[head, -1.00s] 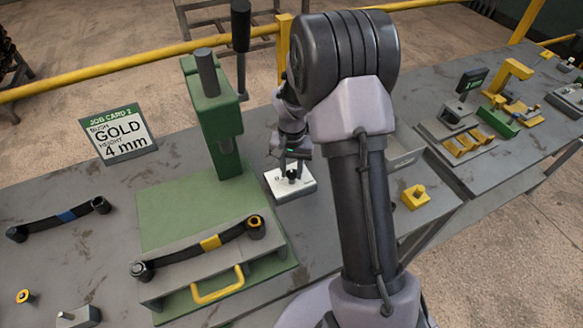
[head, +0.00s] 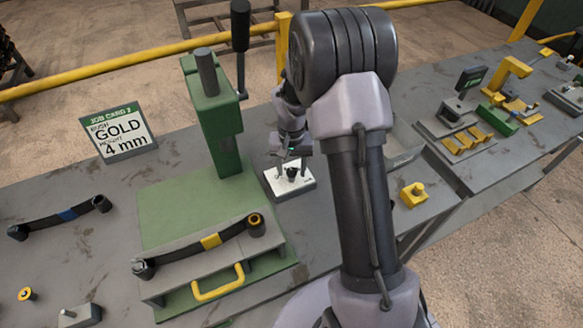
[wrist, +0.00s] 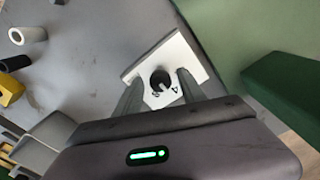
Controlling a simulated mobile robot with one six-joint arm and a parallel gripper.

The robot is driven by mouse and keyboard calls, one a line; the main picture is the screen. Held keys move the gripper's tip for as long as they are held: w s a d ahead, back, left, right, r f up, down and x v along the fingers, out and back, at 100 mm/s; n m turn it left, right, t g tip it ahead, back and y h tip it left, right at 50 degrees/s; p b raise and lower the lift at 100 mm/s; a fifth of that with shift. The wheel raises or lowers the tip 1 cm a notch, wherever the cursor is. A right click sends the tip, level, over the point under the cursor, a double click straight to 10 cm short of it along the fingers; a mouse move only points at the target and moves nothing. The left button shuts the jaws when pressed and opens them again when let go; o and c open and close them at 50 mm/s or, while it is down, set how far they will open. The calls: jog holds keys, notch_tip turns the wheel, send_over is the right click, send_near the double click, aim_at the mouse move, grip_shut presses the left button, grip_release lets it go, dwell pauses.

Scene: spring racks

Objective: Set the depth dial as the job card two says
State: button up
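The depth dial is a black knob (head: 292,174) on a white plate (head: 302,186), right of the green press on the bench. In the wrist view the knob (wrist: 159,78) sits near the middle of the white plate (wrist: 193,62). A "4" and another mark show on the plate near the knob. A pale line shows on the knob, but I cannot tell which mark it points at. My gripper (wrist: 160,77) is open, with one finger on each side of the knob and gaps between. The job card (head: 118,134) reads "JOB CARD 2", "GOLD", "4 mm".
The green press (head: 215,115) stands left of the dial, with a long lever. A dark arm with a yellow band (head: 210,241) lies on its front block, above a yellow handle (head: 218,283). A yellow block (head: 413,195) sits to the right.

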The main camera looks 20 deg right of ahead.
aim_at(291, 171)
notch_tip(291, 171, up, 17)
jog(key=p, duration=0.5)
jog(key=shift+r, duration=0.2)
jog(key=s+a+r+t+b, duration=0.2)
jog(key=s+a+r+b, duration=0.3)
jog(key=s+a, duration=0.1)
jog(key=s+a+f+t+y+b, duration=0.1)
jog(key=s+a, duration=0.3)
jog(key=s, duration=0.4)
jog(key=s+a+f+t+y+b, duration=0.1)
jog(key=s+a+t+b, duration=0.1)
jog(key=s, duration=0.7)
jog(key=a+b, duration=0.1)
jog(key=b, duration=0.1)
jog(key=shift+s+a+n+t+b, duration=0.15)
jog(key=shift+a+n+t+b, duration=0.2)
jog(key=shift+a+n+t, duration=0.05)
jog(key=shift+f, duration=0.1)
